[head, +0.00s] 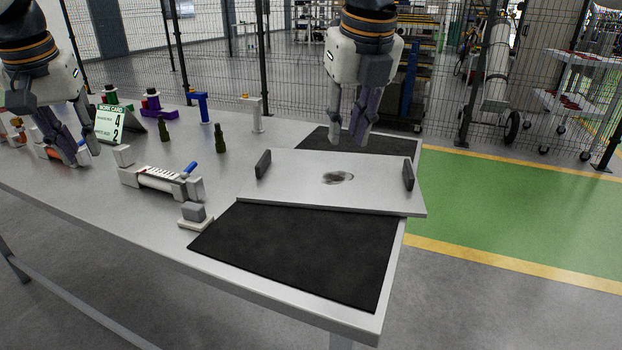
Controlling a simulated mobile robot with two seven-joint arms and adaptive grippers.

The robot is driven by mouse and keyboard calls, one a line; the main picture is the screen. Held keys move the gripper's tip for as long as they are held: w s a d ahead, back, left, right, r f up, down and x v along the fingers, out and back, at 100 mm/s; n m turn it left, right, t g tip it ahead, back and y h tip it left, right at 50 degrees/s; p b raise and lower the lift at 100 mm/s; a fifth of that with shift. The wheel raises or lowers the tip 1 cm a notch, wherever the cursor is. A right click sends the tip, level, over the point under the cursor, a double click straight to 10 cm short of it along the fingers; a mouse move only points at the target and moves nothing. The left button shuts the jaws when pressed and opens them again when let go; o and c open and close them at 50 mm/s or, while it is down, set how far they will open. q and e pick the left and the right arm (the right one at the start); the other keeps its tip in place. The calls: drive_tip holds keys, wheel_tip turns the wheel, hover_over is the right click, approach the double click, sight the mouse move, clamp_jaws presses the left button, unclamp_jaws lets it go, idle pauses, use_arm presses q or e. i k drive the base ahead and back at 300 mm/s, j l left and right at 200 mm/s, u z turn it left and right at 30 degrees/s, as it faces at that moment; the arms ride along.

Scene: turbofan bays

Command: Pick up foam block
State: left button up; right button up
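A small grey block (193,211) sits on a pale flat base (196,222) near the front edge of the table; it may be the foam block, but I cannot be sure. Neither gripper is near it. My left gripper (80,157) is over the left part of the table, its fingers apart, with an orange-ended item (56,153) beside or behind them. My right gripper (347,140) hangs above the back of a light panel (300,184), fingers apart and nothing seen between them.
The panel has two dark upright handles and a dark smudge, and lies over a black mat (300,250). A mesh fence is behind.

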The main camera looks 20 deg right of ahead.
sight(196, 218)
drive_tip(key=k, duration=1)
